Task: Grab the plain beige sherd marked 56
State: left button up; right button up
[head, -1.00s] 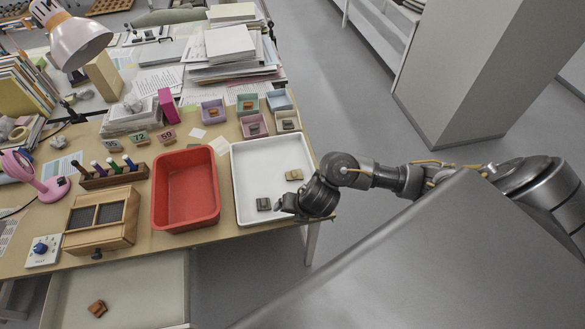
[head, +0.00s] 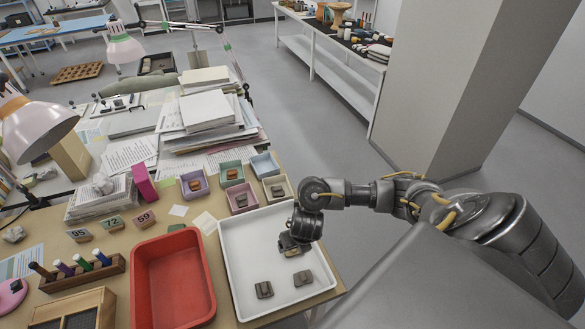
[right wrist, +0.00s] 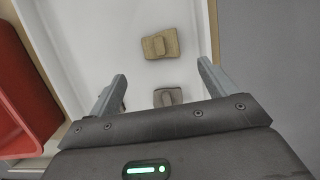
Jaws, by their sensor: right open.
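A plain beige sherd (right wrist: 160,43) lies in the white tray (head: 237,250), just beyond my fingertips in the right wrist view; no number on it is readable. In the head view my right gripper covers most or all of it. My right gripper (head: 291,246) is open and empty above the tray, and it also shows in the right wrist view (right wrist: 161,70). A grey-brown sherd (head: 303,278) lies nearer the tray's front; it shows between the finger bases in the wrist view (right wrist: 168,97). Another grey-brown sherd (head: 264,289) lies to its left. My left gripper is out of view.
A red bin (head: 140,285) stands left of the tray. Small coloured boxes (head: 241,197), some holding sherds, stand behind the tray. Number tags (head: 113,224), a pen rack (head: 85,274) and paper stacks (head: 207,110) fill the left and back.

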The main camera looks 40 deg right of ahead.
jog(key=x, duration=0.2)
jog(key=shift+w+f+b, duration=0.1)
jog(key=shift+f+b, duration=0.25)
jog(key=shift+f, duration=0.05)
jog(key=shift+w+f, duration=0.2)
jog(key=shift+f, duration=0.1)
jog(key=x, duration=0.2)
jog(key=b+x, duration=0.1)
jog(key=x, duration=0.2)
jog(key=shift+w+d, duration=0.25)
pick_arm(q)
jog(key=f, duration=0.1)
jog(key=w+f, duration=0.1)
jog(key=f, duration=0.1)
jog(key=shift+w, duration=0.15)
pick_arm(e)
jog(key=shift+c, duration=0.2)
jog(key=c, duration=1)
jog(key=shift+c, duration=0.2)
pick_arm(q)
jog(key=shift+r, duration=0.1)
pick_arm(e)
jog(key=shift+r, duration=0.3)
